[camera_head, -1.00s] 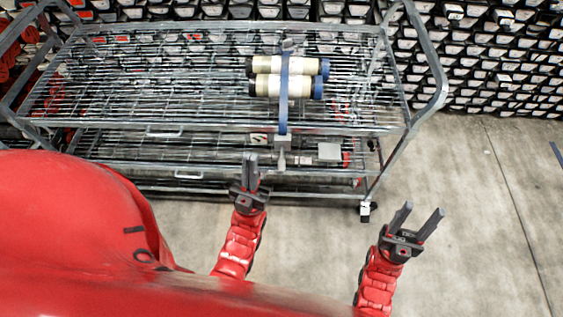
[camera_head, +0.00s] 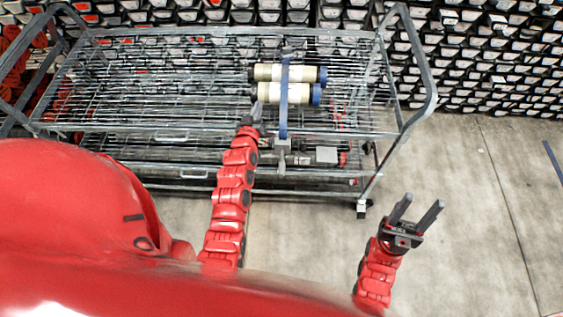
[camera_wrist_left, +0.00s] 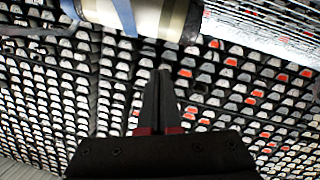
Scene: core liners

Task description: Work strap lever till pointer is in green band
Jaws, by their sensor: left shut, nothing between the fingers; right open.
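A blue strap (camera_head: 284,112) runs over cream core liners (camera_head: 287,93) with dark and blue ends on the cart's upper shelf. A grey ratchet block (camera_head: 282,145) hangs at the strap's near end, at the shelf's front edge. The lever, pointer and green band are too small to make out. My left gripper (camera_head: 257,108) is shut and empty, just left of the strap at the shelf's front. In the left wrist view its closed fingers (camera_wrist_left: 160,92) point up below a liner (camera_wrist_left: 150,14) and the strap (camera_wrist_left: 124,14). My right gripper (camera_head: 418,208) is open and empty, right of the cart over the floor.
The wire cart (camera_head: 150,125) has two shelves, with metal rails and upright handles at its ends. Racks of trays (camera_head: 490,60) fill the wall behind.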

